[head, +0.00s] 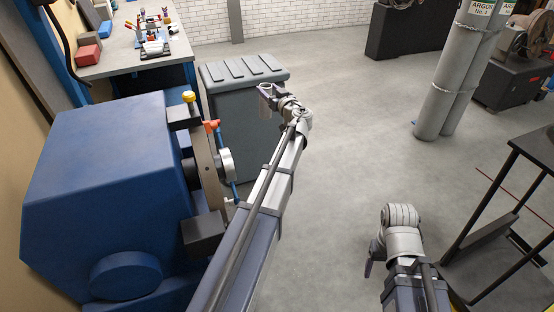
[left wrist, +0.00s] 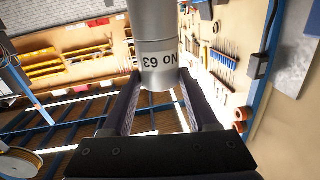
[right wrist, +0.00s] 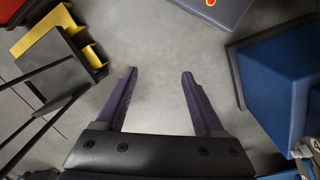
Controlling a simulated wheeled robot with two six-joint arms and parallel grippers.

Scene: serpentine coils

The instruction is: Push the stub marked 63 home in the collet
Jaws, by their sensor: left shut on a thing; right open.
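The stub marked 63 (left wrist: 160,60) is a silver-grey cylinder with a white band that reads NO 63 upside down in the left wrist view; its upper end runs out of the frame. My left gripper (left wrist: 158,85) is shut on its lower end. In the head view my left gripper (head: 266,91) is over the grey bin, up and right of the machine; the stub is hardly visible there. The likely collet is the silver round nose (head: 227,165) on the blue machine's front, apart from the gripper. My right gripper (right wrist: 158,77) is open and empty, well away at lower right.
The blue machine (head: 105,180) fills the left, with an orange-tipped blue rod (head: 212,125) beside its nose. A grey lidded bin (head: 243,75) stands behind it. A workbench (head: 140,62) is at back left. A dark-framed table (head: 535,150) is at right. Open floor lies between.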

